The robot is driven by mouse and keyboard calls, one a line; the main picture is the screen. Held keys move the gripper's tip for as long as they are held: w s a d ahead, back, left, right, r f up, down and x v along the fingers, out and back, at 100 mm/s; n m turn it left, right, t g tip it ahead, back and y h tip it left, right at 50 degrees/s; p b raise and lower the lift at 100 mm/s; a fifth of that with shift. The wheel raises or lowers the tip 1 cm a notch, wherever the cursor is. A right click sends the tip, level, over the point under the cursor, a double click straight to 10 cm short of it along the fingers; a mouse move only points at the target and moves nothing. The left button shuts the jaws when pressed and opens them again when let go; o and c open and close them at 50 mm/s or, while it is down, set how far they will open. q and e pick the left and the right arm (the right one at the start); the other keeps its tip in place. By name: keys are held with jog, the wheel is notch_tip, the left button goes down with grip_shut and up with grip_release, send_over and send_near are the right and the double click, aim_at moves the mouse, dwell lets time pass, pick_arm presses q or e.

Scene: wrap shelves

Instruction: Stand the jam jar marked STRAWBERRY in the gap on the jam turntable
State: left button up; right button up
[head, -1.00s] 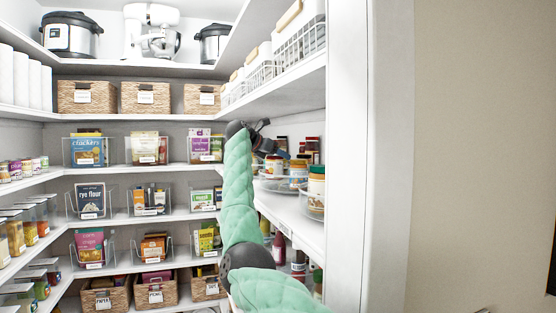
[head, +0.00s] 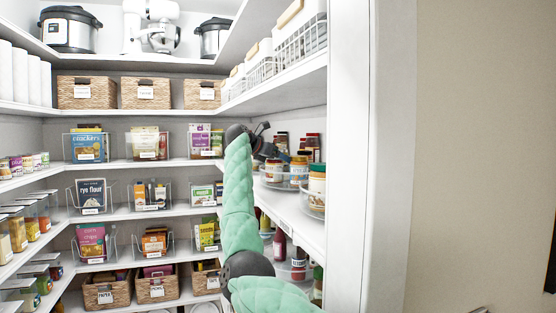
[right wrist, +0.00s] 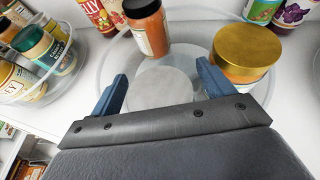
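My right gripper (right wrist: 163,92) is open and empty in the right wrist view, its two blue fingers spread over a clear round turntable (right wrist: 160,80). A jar with a gold lid (right wrist: 247,47) stands just beyond the right finger. A red-orange jar with a black lid (right wrist: 149,32) stands beyond the fingers. I cannot read STRAWBERRY on any jar. In the head view the right gripper (head: 264,129) is small, beside the right-hand shelf above jars (head: 275,171) (head: 299,171) on a turntable. My left gripper is not in view.
A second clear turntable (right wrist: 62,88) with several jars lies at the left in the right wrist view. More jars (right wrist: 262,10) stand at the far right. In the head view another jar (head: 317,183) stands nearer on the right shelf, below an upper shelf with white baskets (head: 300,42).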

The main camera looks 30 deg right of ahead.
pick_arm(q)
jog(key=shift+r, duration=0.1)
pick_arm(e)
jog(key=shift+r, duration=0.15)
jog(key=shift+a+b, duration=0.5)
jog(key=shift+b, duration=0.05)
jog(key=b+v, duration=0.2)
jog(key=v, duration=0.2)
jog(key=shift+b, duration=0.35)
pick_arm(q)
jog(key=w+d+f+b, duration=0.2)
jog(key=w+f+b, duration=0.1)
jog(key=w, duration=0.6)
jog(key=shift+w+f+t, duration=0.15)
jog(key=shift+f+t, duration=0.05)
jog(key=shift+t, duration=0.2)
pick_arm(e)
jog(key=v, duration=0.7)
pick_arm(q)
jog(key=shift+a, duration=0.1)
pick_arm(e)
jog(key=shift+r, duration=0.15)
